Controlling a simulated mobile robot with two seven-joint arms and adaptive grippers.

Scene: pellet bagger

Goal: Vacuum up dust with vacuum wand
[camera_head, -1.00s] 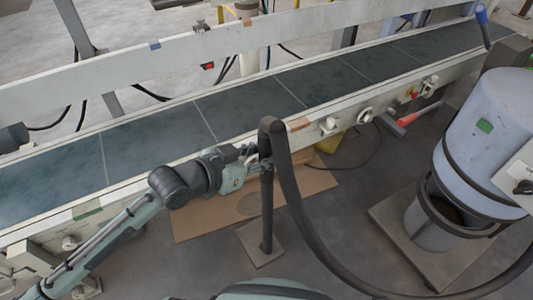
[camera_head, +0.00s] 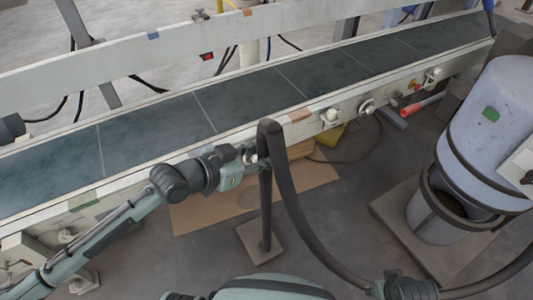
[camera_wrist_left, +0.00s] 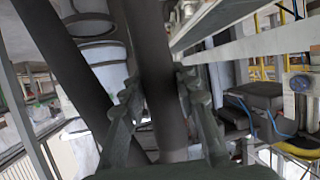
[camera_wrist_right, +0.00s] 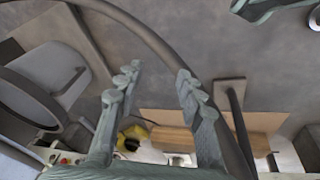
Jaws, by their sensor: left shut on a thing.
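The vacuum wand (camera_head: 265,195) is a dark upright tube with a bend at its top, beside the near rail of the conveyor. Its lower end meets a flat grey plate (camera_head: 262,252) on the floor. My left gripper (camera_head: 254,163) is shut on the wand below the bend; the tube (camera_wrist_left: 160,75) runs between its fingers in the left wrist view. A thick dark hose (camera_head: 300,210) runs from the bend toward the lower right. My right gripper (camera_wrist_right: 157,85) is open near the hose, whose curve passes beyond its fingers. I cannot make out dust clearly; the belt looks mottled.
The dark conveyor belt (camera_head: 240,103) crosses the scene between pale rails. The blue-grey vacuum drum (camera_head: 490,125) stands at the right on a floor plate (camera_head: 385,205). A cardboard sheet (camera_head: 195,218) lies under the conveyor.

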